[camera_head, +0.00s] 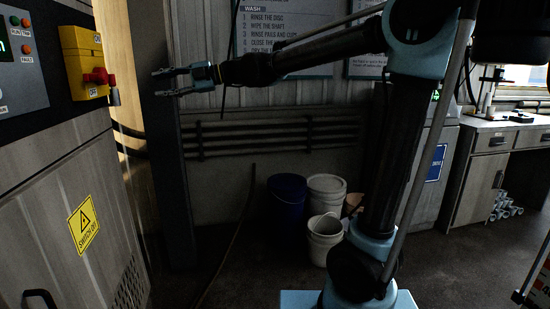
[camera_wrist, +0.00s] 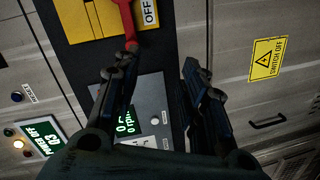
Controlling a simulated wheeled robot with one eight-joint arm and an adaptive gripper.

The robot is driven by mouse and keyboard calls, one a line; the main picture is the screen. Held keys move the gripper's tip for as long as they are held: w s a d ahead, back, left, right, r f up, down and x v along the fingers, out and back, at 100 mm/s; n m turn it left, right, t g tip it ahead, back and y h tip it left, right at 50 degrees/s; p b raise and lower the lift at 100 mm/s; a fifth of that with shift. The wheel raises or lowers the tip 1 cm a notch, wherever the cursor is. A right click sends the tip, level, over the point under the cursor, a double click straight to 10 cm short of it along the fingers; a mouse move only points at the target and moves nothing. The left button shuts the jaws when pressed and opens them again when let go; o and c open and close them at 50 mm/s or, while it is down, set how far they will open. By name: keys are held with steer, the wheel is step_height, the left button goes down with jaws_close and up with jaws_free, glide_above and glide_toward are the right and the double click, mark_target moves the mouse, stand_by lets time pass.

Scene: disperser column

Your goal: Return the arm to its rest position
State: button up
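My arm (camera_head: 392,150) rises from its pale blue base, bends at the top and reaches left across the picture. My gripper (camera_head: 157,83) is at its end, roughly level, with its two fingers apart and nothing between them. In the head view it is to the right of the yellow switch box (camera_head: 84,62) with its red handle (camera_head: 97,76), with a visible gap. In the wrist view my gripper (camera_wrist: 159,56) also shows open. There the red handle (camera_wrist: 127,18) overlaps the left fingertip in the picture, beside an OFF label.
The grey cabinet (camera_head: 70,190) with a SWITCH OFF sign stands at left. A dark post (camera_head: 165,150) is behind my gripper. Buckets (camera_head: 325,238) stand on the floor by the wall. A workbench (camera_head: 490,125) is at right. The wrist view shows a lit POWER OFF display (camera_wrist: 42,137).

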steer(key=s+d+f+m+t+h, duration=0.15)
steer(key=d+f+m+h, duration=0.25)
steer(key=d+f+m, duration=0.95)
steer(key=s+d+f+m+t+h, duration=0.1)
steer(key=d+f+m+t+h, duration=0.25)
steer(key=d+f, duration=1.05)
steer(key=s+d+f+m+h, duration=0.2)
steer(key=s+d+f+m, duration=0.2)
steer(key=d, duration=0.5)
steer(key=s+d+f+m+h, duration=0.3)
steer(key=d+f+m, duration=0.3)
steer(key=d, duration=0.4)
steer(key=s+d+f+m+h, duration=0.3)
steer(key=s+d+f+m, duration=0.1)
steer(key=d, duration=0.5)
steer(key=f+m, duration=0.1)
steer(key=m, duration=0.1)
steer(key=shift+s+d+m, duration=0.15)
steer(key=shift+s+m, duration=0.25)
steer(key=shift+h, duration=0.25)
steer(key=shift+c, duration=0.7)
